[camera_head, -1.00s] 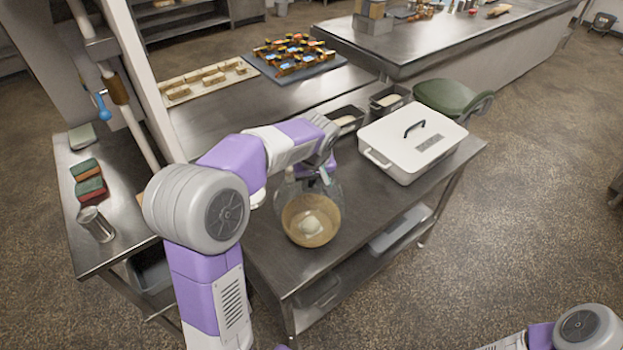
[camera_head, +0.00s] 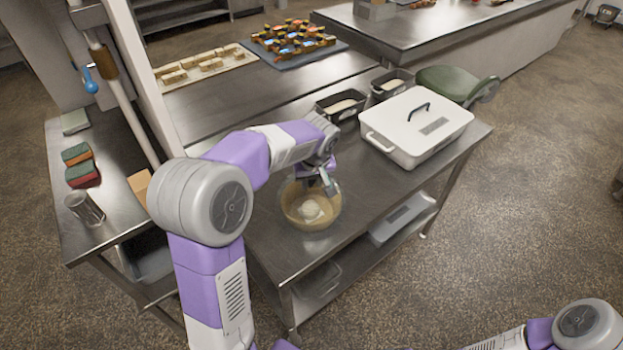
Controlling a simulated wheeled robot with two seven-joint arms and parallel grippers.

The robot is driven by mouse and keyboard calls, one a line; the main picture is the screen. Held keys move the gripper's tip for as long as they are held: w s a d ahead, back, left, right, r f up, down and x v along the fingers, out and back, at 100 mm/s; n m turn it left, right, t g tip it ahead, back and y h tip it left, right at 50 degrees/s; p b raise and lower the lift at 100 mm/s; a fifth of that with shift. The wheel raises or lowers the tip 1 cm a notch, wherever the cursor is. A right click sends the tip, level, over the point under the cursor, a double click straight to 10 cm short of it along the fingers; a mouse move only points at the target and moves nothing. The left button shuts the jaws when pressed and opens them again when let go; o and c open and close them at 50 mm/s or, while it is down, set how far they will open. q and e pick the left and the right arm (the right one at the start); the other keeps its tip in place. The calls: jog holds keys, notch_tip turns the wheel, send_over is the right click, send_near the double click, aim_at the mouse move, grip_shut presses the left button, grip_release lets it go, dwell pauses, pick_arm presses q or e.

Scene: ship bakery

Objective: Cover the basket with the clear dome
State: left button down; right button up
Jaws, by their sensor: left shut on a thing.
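The round tan basket (camera_head: 296,220) stands on the steel table with a pale lump of dough (camera_head: 311,209) in it. The clear dome (camera_head: 334,211) is faint; it shows as a glassy haze over and around the basket. I cannot tell whether its rim touches the table or the basket. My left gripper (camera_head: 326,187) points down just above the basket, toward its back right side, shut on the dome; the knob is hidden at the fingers. My right gripper is out of view; only part of that arm shows at the bottom right.
A white lidded box (camera_head: 396,131) stands right of the basket, with two dark tins (camera_head: 341,106) of dough behind. The table front is clear.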

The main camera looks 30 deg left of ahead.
pick_arm(q)
jog(key=shift+s+d, duration=0.2)
jog(key=shift+d, duration=0.05)
dwell(0.8)
jog(key=shift+f, duration=0.15)
dwell(0.5)
dwell(0.3)
jog(key=shift+c, duration=1.3)
grip_release()
notch_tip(320, 180, up, 7)
jog(key=p, duration=0.5)
